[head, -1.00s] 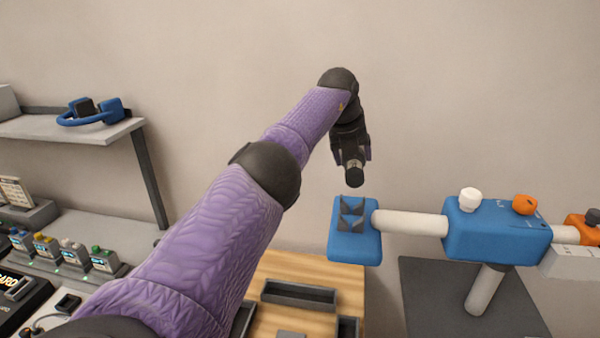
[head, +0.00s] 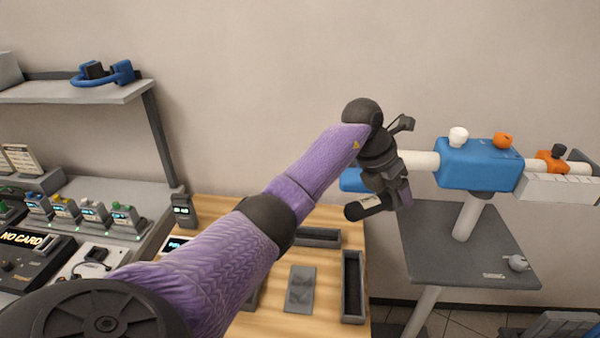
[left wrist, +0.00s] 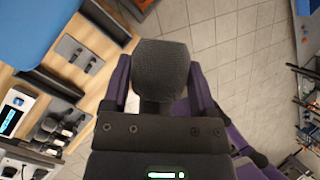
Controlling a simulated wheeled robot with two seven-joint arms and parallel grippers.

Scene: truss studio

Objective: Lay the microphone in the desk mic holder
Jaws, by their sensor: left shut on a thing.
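The dark microphone (head: 364,209) is in my left gripper (head: 395,195), roughly level, in front of the blue cradle block. In the left wrist view its mesh head (left wrist: 162,68) fills the space between the two fingers of my left gripper (left wrist: 162,100). A grey plate with two dark raised pieces (head: 300,288), which looks like the desk mic holder, lies on the wooden desk, below and left of the gripper. It also seems to show in the left wrist view (left wrist: 80,56). Nothing lies on it. My right gripper is out of view.
Grey trays (head: 353,288) stand on the wooden desk (head: 265,320). A dark stand table (head: 470,255) is at right. A shelf with blue headphones (head: 104,73) is at left.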

